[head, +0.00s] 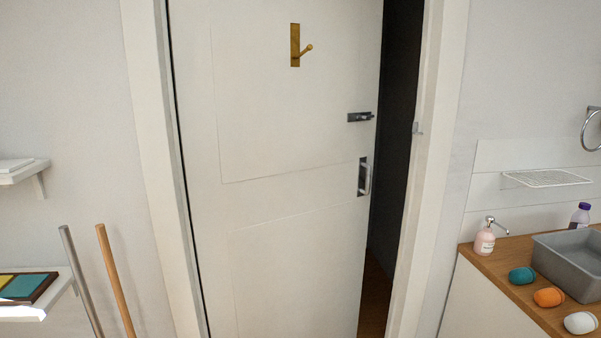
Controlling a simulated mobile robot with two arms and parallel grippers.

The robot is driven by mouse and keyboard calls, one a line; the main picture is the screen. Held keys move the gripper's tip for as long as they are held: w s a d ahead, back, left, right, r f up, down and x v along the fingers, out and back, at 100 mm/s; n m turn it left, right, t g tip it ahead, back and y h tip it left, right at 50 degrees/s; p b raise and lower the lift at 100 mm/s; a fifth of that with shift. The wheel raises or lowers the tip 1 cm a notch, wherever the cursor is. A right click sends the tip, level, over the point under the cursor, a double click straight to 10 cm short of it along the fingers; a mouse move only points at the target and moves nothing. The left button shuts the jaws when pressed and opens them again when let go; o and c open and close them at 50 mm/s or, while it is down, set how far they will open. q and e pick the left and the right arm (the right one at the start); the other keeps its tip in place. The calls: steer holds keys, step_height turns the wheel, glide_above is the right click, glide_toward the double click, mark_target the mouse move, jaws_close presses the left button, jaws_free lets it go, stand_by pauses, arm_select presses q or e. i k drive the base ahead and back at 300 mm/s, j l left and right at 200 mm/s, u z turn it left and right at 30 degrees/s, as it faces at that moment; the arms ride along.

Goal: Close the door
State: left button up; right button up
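A white panelled door (280,140) stands in a white frame (430,170) in the head view. It is partly open, with a dark gap (393,120) along its right edge. A recessed pull handle (363,177) sits near that edge, with a dark latch bolt (359,117) above it. A brass hook (297,46) is mounted high on the door. A small catch (417,128) is on the right jamb. Neither of my grippers shows in this view.
At right, a wooden counter (490,267) holds a grey basin (575,262), a pink soap dispenser (485,240), a purple-capped bottle (580,216) and several small rounded items (549,297). At left, two poles (115,280) lean near a low shelf (66,285). Space before the door looks clear.

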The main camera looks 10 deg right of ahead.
mark_target(278, 159)
steer(key=i+l, duration=0.3)
steer(key=i+l+u, duration=0.1)
steer(key=i+l, duration=0.2)
steer(key=l, duration=0.25)
steer(key=i+l, duration=0.3)
steer(key=i+l+u, duration=0.05)
steer(key=l, duration=0.05)
